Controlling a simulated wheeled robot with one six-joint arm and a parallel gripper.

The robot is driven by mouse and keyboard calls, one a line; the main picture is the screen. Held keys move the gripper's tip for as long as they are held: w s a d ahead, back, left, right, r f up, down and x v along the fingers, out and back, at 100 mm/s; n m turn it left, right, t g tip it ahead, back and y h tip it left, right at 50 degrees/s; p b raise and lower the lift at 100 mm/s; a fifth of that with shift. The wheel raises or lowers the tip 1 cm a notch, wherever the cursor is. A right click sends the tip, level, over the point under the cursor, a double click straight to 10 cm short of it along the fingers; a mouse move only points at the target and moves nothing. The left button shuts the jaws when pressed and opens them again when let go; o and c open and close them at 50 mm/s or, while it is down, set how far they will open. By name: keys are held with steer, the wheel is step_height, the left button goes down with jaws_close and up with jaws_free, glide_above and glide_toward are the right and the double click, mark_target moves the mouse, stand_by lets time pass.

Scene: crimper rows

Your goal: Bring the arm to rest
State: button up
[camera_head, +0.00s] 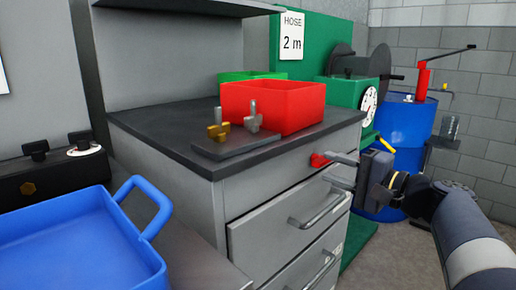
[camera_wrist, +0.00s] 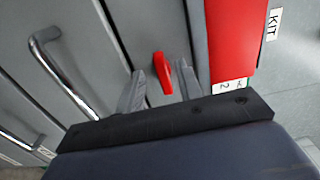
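My gripper (camera_head: 333,169) is at the right of the grey cabinet (camera_head: 215,205) in the head view, its fingers pointing left toward the drawer front. A small red handle-like piece (camera_head: 319,160) shows at the fingertips by the top drawer. In the wrist view the red piece (camera_wrist: 162,72) lies between the tips of my two fingers (camera_wrist: 159,86). Gaps show beside it, so the fingers look open around or just in front of it. Whether a finger touches it cannot be told. My arm reaches in from the lower right of the head view.
Drawer handles (camera_head: 318,207) stick out below my gripper. On the dark countertop (camera_head: 160,135) stand a red bin (camera_head: 290,105), a green bin (camera_head: 240,76) and a plate with two fittings (camera_head: 235,145). A blue tray (camera_head: 75,235) is at front left, a blue drum (camera_head: 405,125) behind my arm.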

steer(key=shift+x, duration=1.25)
steer(key=shift+s+d, duration=0.1)
steer(key=p+v, duration=0.2)
steer(key=v, duration=0.9)
steer(key=x, duration=0.3)
steer(key=b+x, duration=0.1)
steer(key=x, duration=0.7)
steer(key=shift+r, duration=0.3)
steer(key=m+p, duration=0.4)
steer(key=p, duration=0.1)
steer(key=shift+r+m+p, duration=0.25)
steer(key=shift+m+p, duration=0.05)
steer(key=shift+p, duration=0.05)
steer(key=shift+m+p, duration=0.6)
steer(key=shift+p, duration=0.15)
steer(key=shift+f, duration=0.2)
